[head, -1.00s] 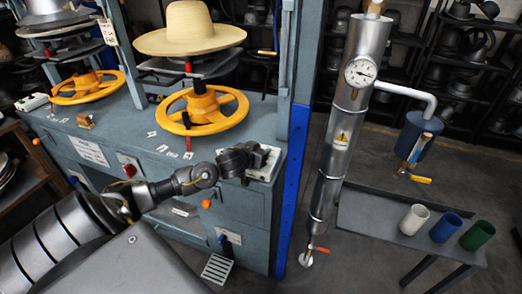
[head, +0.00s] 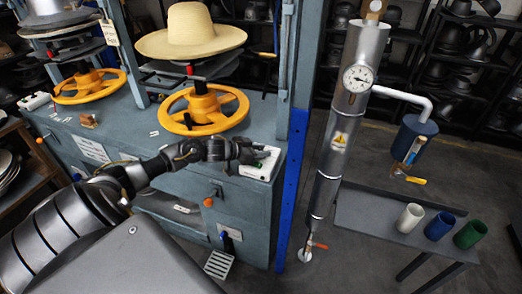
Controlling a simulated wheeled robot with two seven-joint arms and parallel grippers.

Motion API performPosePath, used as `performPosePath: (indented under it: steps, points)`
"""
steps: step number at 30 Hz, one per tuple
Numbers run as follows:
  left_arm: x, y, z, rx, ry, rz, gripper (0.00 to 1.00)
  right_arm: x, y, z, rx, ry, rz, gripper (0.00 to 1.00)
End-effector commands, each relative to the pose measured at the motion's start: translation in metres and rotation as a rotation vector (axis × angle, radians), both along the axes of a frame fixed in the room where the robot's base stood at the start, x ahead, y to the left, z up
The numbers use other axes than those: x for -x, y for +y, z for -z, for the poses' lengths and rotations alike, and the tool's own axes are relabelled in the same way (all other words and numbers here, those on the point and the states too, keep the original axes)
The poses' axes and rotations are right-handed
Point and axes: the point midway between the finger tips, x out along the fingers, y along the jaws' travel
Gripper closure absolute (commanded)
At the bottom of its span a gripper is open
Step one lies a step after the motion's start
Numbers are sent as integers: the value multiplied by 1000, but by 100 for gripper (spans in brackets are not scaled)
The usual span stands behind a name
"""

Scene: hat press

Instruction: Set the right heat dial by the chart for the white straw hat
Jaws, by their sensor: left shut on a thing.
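The pale straw hat (head: 190,24) sits on the right-hand press, above a yellow handwheel (head: 238,105). A white box (head: 262,167) with small green marks sits on the bench's right end. My left gripper (head: 256,153) reaches over it from the left, shut at its top on what looks like the right heat dial; the fingers hide the dial, so its setting cannot be read. A white printed sheet (head: 91,150) on the bench front may be the chart; its text is too small to read. My right gripper is not in view.
A blue post (head: 290,190) stands right of the box. A steel pipe with a gauge (head: 358,78) stands beyond it. White, blue and green cups stand on a low table (head: 368,215) at right. A second press (head: 75,100) stands at left.

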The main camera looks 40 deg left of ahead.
Motion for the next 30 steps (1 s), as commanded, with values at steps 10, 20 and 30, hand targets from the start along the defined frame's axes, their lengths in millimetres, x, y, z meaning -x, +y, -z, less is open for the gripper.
performPosePath:
  steps: [10,20,30]
  points:
    - [-1,1,1,-1,-2,136,92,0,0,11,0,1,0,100]
    - [-1,1,0,-1,-2,159,92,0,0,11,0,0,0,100]
    - [-1,1,0,-1,-2,158,51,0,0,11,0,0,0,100]
